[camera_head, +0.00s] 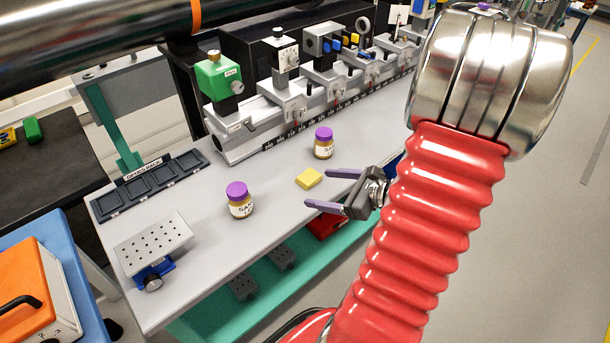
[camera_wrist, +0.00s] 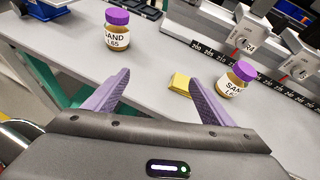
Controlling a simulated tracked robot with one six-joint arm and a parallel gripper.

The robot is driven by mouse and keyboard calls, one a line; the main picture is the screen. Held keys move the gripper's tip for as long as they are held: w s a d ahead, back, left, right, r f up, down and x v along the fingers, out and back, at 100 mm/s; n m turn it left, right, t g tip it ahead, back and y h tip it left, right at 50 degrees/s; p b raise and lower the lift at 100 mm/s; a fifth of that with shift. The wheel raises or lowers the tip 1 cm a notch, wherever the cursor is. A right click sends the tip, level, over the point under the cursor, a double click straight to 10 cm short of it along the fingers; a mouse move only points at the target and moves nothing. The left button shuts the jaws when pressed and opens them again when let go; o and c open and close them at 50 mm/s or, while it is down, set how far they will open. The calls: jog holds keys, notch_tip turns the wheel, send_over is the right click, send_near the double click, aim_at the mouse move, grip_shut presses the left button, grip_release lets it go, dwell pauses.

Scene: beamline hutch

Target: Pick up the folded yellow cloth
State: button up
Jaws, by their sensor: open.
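The folded yellow cloth (camera_head: 309,178) is a small flat square on the grey bench top, between two sand jars. It also shows in the wrist view (camera_wrist: 181,84), just beyond the right fingertip and partly covered by that finger. My gripper (camera_head: 317,188) is open and empty, with its two purple fingers spread and pointing toward the bench from the right. In the wrist view the gripper (camera_wrist: 163,78) has its fingers apart, with the cloth ahead and right of the middle between them. The fingers look apart from the cloth.
A purple-lidded sand jar (camera_head: 240,199) stands left of the cloth. Another jar (camera_head: 324,143) stands behind it, close to the cloth. A scaled rail with optics mounts (camera_head: 290,117) runs along the back. A perforated plate stand (camera_head: 153,246) and a dark tray (camera_head: 150,184) are at left.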

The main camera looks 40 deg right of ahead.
jog(key=s+d+f+m+t+h, duration=0.1)
jog(key=s+d+f+m+h, duration=0.1)
jog(key=d, duration=0.3)
jog(key=shift+s+d+m, duration=0.25)
jog(key=shift+d+m, duration=0.05)
jog(key=shift+m, duration=0.6)
jog(key=shift+w+f, duration=0.1)
send_near(310, 177)
jog(key=shift+w+a+f, duration=0.15)
jog(key=shift+w+a, duration=0.05)
jog(key=shift+w, duration=0.35)
jog(key=shift+w+a+f, duration=0.15)
jog(key=shift+w+a, duration=0.05)
jog(key=shift+w, duration=0.35)
jog(key=shift+w+f, duration=0.2)
jog(key=shift+w, duration=0.3)
jog(key=shift+x, duration=2.6)
jog(key=shift+d+f, duration=0.15)
jog(key=shift+c, duration=0.7)
